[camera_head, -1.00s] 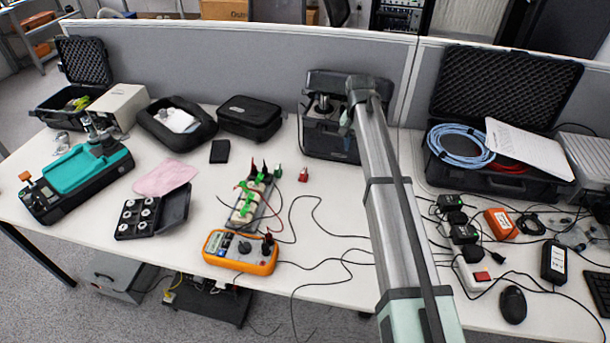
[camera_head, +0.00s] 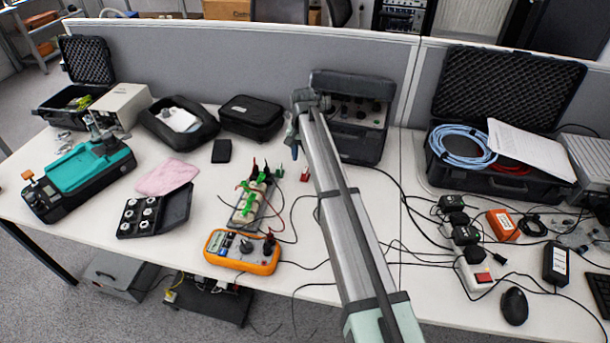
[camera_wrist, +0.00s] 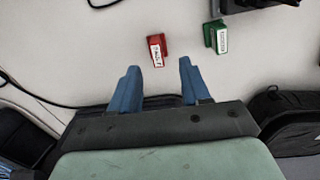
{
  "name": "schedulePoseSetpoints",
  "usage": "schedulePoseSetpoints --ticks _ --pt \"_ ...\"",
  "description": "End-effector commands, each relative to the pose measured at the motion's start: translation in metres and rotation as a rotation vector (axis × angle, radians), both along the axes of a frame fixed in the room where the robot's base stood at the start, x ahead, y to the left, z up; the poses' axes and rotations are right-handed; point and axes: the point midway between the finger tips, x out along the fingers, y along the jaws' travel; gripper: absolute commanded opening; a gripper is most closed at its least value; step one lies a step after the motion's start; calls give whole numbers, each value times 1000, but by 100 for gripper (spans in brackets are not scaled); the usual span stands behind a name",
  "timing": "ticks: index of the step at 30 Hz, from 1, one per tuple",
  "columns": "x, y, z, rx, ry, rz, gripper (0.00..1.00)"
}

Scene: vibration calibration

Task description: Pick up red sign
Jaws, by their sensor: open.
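The red sign (camera_wrist: 157,48) is a small red block with a white label, lying on the white table in the wrist view. It sits ahead of my gripper (camera_wrist: 158,84), roughly in line with the gap between the two blue fingers. The fingers are spread apart with nothing between them, and the sign is beyond their tips. In the head view the red sign (camera_head: 305,175) stands near the middle of the table, just left of my arm. In that view my gripper (camera_head: 294,135) is partly hidden at the arm's end, above and close to the sign.
A similar green sign (camera_wrist: 217,37) stands right of the red one in the wrist view. A power strip with green clips (camera_head: 249,200) and an orange meter (camera_head: 241,251) lie to the left. A black case (camera_head: 250,117) stands behind. Loose cables cross the table.

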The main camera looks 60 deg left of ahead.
Motion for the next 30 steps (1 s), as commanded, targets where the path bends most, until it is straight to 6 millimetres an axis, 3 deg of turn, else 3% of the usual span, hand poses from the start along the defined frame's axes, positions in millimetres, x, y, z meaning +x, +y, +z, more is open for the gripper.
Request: schedulePoseSetpoints --ticks 3,14,21,30 --pt "0 0 -17 -1 1 0 47" --pt "4 -1 -40 -1 0 0 47" --pt "6 -1 -70 0 0 1 47" --pt "6 -1 -75 2 -1 1 46"
